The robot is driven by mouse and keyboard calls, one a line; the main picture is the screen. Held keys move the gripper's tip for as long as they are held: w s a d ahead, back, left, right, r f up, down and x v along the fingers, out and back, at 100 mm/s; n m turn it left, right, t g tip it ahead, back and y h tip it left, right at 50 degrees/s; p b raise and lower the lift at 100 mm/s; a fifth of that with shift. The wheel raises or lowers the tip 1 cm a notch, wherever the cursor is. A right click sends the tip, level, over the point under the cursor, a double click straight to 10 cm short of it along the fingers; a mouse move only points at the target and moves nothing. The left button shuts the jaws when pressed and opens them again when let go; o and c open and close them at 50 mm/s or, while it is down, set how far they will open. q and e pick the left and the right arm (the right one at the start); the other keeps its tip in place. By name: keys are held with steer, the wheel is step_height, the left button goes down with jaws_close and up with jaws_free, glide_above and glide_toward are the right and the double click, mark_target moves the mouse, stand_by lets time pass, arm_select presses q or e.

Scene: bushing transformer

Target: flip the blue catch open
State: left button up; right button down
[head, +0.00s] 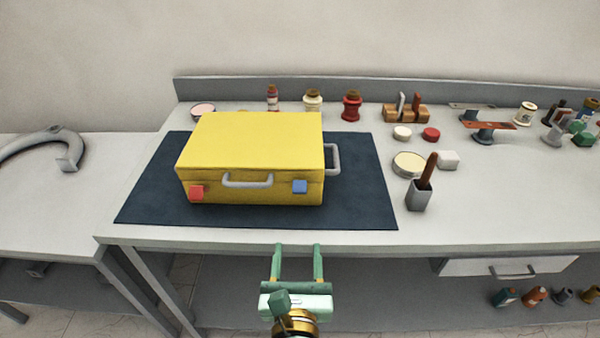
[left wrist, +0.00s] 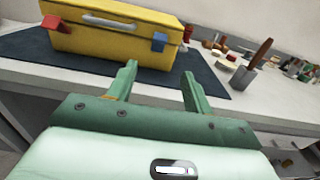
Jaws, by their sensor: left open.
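A yellow case (head: 250,140) lies with its lid down on a dark blue mat (head: 360,200). The blue catch (head: 300,187) is on the right of its front face, and a red catch (head: 196,193) is on the left. A grey handle (head: 247,181) sits between them. In the left wrist view the blue catch (left wrist: 159,41) shows ahead of the fingers, and the red catch (left wrist: 55,23) is farther left. My left gripper (head: 298,248) is open and empty, in front of the bench edge, below and apart from the blue catch. My right gripper is not in view.
A grey side handle (head: 333,159) sticks out from the case's right side. A grey holder (head: 418,197) with a brown-handled tool stands right of the mat. Bottles and spools line the back. The mat in front of the case is clear.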

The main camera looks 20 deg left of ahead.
arm_select(q)
glide_toward(300, 192)
steer(key=w, duration=0.1)
steer(key=x, duration=0.9)
steer(key=shift+w+a+b, duration=0.3)
steer(key=shift+w+a, duration=0.05)
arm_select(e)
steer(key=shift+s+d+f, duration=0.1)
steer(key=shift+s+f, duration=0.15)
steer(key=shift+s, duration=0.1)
